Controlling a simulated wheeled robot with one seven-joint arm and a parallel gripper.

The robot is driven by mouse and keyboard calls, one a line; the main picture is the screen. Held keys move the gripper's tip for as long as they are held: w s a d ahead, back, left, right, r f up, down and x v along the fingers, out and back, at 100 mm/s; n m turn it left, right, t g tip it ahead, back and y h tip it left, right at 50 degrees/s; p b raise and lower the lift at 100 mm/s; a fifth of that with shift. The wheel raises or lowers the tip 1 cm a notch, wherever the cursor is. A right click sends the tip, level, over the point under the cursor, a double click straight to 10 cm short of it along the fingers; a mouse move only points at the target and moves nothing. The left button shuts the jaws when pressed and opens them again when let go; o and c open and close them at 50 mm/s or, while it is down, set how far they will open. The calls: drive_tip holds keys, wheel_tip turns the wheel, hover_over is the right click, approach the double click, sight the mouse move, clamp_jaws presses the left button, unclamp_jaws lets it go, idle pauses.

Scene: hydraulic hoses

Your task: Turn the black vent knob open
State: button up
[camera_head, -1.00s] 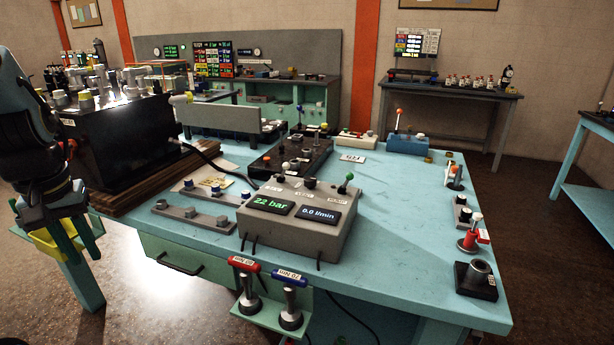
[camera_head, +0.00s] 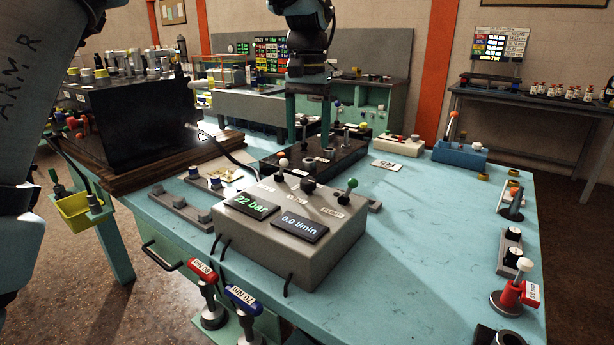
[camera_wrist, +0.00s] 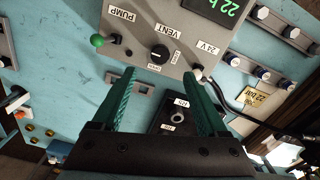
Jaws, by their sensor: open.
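The black vent knob (camera_head: 308,184) sits on top of the grey console (camera_head: 330,250), between a white-tipped lever (camera_head: 283,164) and a green-tipped lever (camera_head: 351,184). In the wrist view the knob (camera_wrist: 160,53) lies beside the VENT label, with a light mark on its face. My gripper (camera_head: 308,143) is open and empty, fingers pointing down, above and behind the console in the head view. In the wrist view the fingertips (camera_wrist: 159,75) straddle the knob's line but are apart from it. The console displays read 22 bar and 0.0 l/min.
A black valve block (camera_head: 345,157) stands behind the console, below my fingers. A large black unit (camera_head: 130,125) stands on a wooden board at left. Red and blue torque tools (camera_head: 240,300) hang at the front edge. The table's right middle is mostly clear.

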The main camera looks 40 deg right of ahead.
sight(307, 181)
wheel_tip(307, 181, down, 10)
drive_tip(key=shift+a+p, duration=0.1)
drive_tip(key=shift+p, duration=0.8)
drive_tip(key=shift+c, duration=0.3)
clamp_jaws()
